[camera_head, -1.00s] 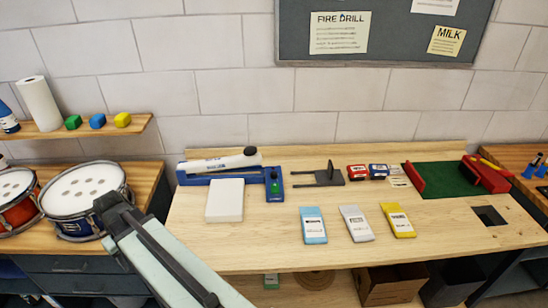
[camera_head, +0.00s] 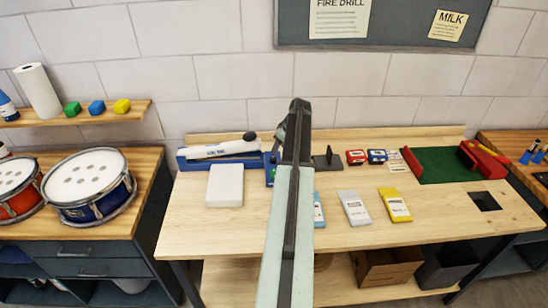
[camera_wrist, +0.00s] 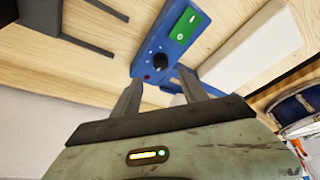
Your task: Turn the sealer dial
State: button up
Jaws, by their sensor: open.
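The sealer has a blue base and a white lever arm (camera_head: 222,149) at the back left of the bench in the head view. Its blue control panel (camera_head: 270,172) is partly hidden behind my arm there. In the wrist view the panel (camera_wrist: 150,52) shows a green display (camera_wrist: 186,24), a small red spot and the black round dial (camera_wrist: 161,61). My gripper (camera_wrist: 160,80) is open and empty, its two fingers pointing towards the panel. The dial appears between and just beyond the fingertips, with no contact visible. The exact gap cannot be told.
A white block (camera_head: 225,186) lies in front of the sealer. A dark forked stand (camera_head: 327,160) stands right of my arm. White (camera_head: 354,207) and yellow (camera_head: 394,204) packets lie further right, a blue one (camera_head: 318,211) partly hidden. Drums (camera_head: 88,186) stand at left.

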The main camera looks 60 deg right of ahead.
aim_at(273, 158)
jog(key=b+x, duration=0.7)
jog(key=x, duration=0.1)
jog(key=shift+a+f, duration=0.1)
jog(key=shift+r, duration=0.2)
grip_shut()
